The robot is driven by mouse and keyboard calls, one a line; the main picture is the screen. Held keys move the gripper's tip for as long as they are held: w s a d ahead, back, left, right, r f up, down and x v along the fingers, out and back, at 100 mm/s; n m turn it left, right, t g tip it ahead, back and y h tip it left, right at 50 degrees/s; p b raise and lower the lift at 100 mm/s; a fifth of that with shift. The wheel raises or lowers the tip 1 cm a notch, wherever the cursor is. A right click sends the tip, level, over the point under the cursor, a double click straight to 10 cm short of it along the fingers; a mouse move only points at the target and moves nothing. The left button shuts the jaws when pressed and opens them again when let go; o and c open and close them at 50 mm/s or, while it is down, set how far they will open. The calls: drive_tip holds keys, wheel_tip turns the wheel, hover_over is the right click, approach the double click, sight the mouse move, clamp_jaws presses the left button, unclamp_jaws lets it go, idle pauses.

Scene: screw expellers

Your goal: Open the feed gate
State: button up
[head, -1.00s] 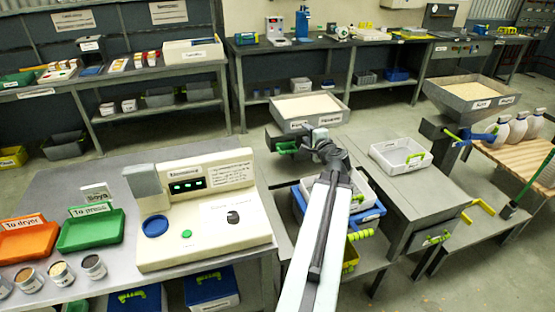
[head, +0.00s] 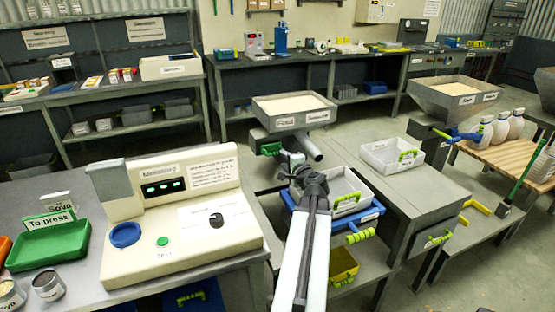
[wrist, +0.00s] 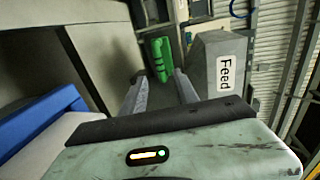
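A grey hopper (head: 290,122) filled with pale material stands beyond my arm in the head view. Its label (wrist: 224,73) reads "Feed" in the wrist view. A green handle (head: 268,149) sits under the hopper's left front side; it looks like the feed gate handle. In the wrist view the green handle (wrist: 160,59) stands ahead, in line with the gap between my fingers. My gripper (wrist: 159,78) is open and empty, its fingers short of the handle. In the head view my gripper (head: 284,154) is just right of and below the handle, partly hidden by my wrist.
A white bin (head: 345,188) and blue tray sit just right of my arm. A cream machine (head: 180,225) with a green button stands on the left bench. A second hopper (head: 455,97) stands at right.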

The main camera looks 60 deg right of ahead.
sight(277, 154)
drive_tip(key=b+x, duration=0.1)
drive_tip(key=x, duration=0.6)
clamp_jaws()
idle(1.1)
